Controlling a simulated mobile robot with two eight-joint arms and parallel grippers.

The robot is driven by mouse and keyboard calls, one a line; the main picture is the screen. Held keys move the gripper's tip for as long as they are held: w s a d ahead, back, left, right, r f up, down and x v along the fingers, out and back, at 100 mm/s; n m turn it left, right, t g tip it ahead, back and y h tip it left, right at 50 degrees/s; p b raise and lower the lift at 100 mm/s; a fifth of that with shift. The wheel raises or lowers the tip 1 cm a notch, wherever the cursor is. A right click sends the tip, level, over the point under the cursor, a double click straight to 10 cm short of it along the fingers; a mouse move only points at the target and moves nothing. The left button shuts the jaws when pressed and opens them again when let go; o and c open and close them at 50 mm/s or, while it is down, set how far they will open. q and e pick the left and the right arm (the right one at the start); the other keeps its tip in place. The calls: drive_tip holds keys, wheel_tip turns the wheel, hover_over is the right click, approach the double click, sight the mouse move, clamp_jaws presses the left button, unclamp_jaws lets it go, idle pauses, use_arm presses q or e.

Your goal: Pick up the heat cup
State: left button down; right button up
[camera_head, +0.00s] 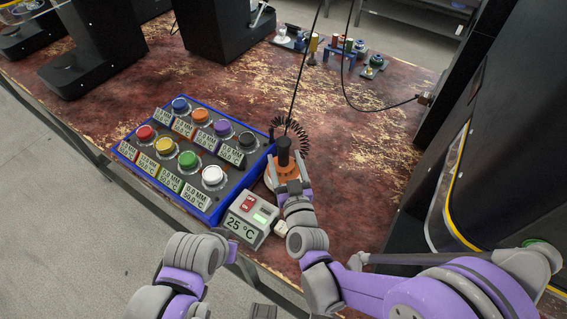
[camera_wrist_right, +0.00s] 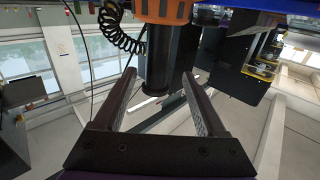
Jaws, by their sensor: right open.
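The heat cup appears to be the orange base with an upright black handle (camera_head: 284,150) on the worn table, beside a black coiled cable. My right gripper (camera_head: 287,172) is open at it, with its fingers on either side in the head view. In the right wrist view the black handle (camera_wrist_right: 157,60) reaches between the open fingertips (camera_wrist_right: 159,76), with space on both sides. The orange part (camera_wrist_right: 165,10) is at the top of that view. My left arm shows at the lower left of the head view; its jaws cannot be made out.
A blue-edged box (camera_head: 190,150) with several coloured knobs stands left of the heat cup. A grey control box (camera_head: 248,218) reading 25 °C stands in front. Small items (camera_head: 340,50) sit at the back. A black cable (camera_head: 345,80) hangs down. The table right of the cup is clear.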

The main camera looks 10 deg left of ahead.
sight(285, 154)
drive_tip(key=x, duration=0.4)
drive_tip(key=shift+w+d+f, duration=0.1)
drive_tip(key=shift+w+d, duration=0.05)
drive_tip(key=shift+d, duration=0.05)
clamp_jaws()
idle(1.2)
